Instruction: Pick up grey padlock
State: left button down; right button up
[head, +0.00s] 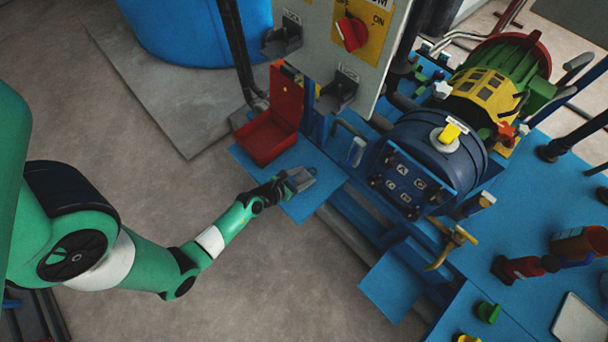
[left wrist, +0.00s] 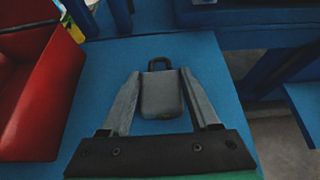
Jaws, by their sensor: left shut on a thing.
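The grey padlock (left wrist: 161,97) lies on the blue shelf with its dark shackle pointing away from my left gripper (left wrist: 160,80). In the left wrist view the gripper's two grey fingers stand on either side of the padlock's body and are shut on it. In the head view my left gripper (head: 300,180) reaches over the small blue shelf (head: 318,205). There the padlock is hard to tell from the fingers. My right gripper is not in view.
An open red box (head: 268,138) stands on the shelf to the left of the gripper; it also shows in the left wrist view (left wrist: 35,85). A panel with a red switch (head: 351,33) and lock brackets rises behind. The dark blue vessel (head: 430,150) is at right.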

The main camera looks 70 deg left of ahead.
aim_at(303, 178)
pick_arm(q)
jog(key=shift+r, duration=0.1)
notch_tip(303, 178, up, 10)
jog(key=p, duration=0.8)
jog(key=shift+p, duration=0.4)
